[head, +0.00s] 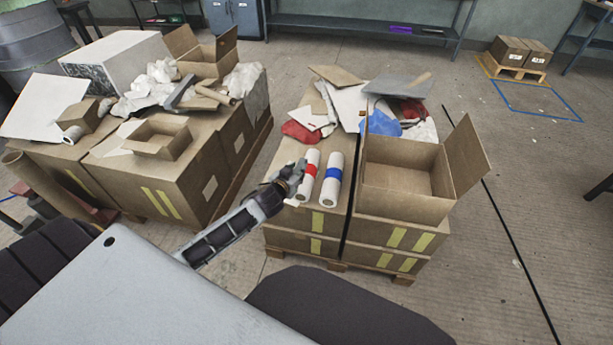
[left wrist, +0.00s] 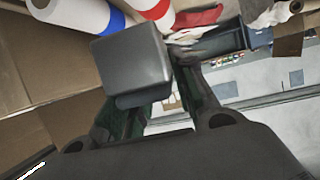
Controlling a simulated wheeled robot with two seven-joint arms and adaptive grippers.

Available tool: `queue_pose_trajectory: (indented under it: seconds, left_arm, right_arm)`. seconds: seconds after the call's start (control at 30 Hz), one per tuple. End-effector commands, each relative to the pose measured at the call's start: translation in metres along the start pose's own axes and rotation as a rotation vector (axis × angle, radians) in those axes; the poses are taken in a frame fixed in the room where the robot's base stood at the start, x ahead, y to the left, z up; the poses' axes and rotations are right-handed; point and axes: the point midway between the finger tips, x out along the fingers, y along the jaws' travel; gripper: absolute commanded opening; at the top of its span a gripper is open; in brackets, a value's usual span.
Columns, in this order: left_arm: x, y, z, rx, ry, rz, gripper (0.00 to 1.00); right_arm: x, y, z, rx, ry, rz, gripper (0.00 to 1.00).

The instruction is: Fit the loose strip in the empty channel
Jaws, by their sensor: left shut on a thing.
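My left gripper (head: 293,175) reaches in beside the red-banded white roll (head: 308,174) on the near box stack. In the left wrist view my left gripper (left wrist: 150,85) is shut on a dark grey block-shaped thing (left wrist: 132,62). It covers the space between the fingertips. I cannot tell whether this is the strip, and its far side is hidden. I see nothing that I can clearly name as a strip or an empty channel. The right gripper is not in view.
An open carton (head: 405,190) is on the right of the stack, with cloths and sheets behind. A second loaded pallet (head: 180,185) is to the left. The floor at right is mostly clear.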

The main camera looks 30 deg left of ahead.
Motion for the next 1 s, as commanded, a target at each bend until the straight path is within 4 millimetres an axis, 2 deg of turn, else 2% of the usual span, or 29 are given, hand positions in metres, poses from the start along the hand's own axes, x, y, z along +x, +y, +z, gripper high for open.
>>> queue_pose_trajectory:
  seconds: [0.2, 0.5, 0.8, 1.0]
  left_arm:
    - [0.018, -0.015, 0.007, -0.008, 0.002, -0.018, 0.01]
    - [0.041, -0.039, 0.015, -0.022, 0.003, -0.044, 0.01]
    - [0.067, -0.067, 0.021, -0.045, 0.007, -0.076, 0.01]
    - [0.082, -0.086, 0.024, -0.061, 0.01, -0.096, 0.01]
  right_arm:
    - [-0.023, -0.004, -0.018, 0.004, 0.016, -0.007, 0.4]
    - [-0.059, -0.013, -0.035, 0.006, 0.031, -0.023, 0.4]
    - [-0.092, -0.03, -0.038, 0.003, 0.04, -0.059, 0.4]
    - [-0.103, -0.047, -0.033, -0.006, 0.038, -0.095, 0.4]
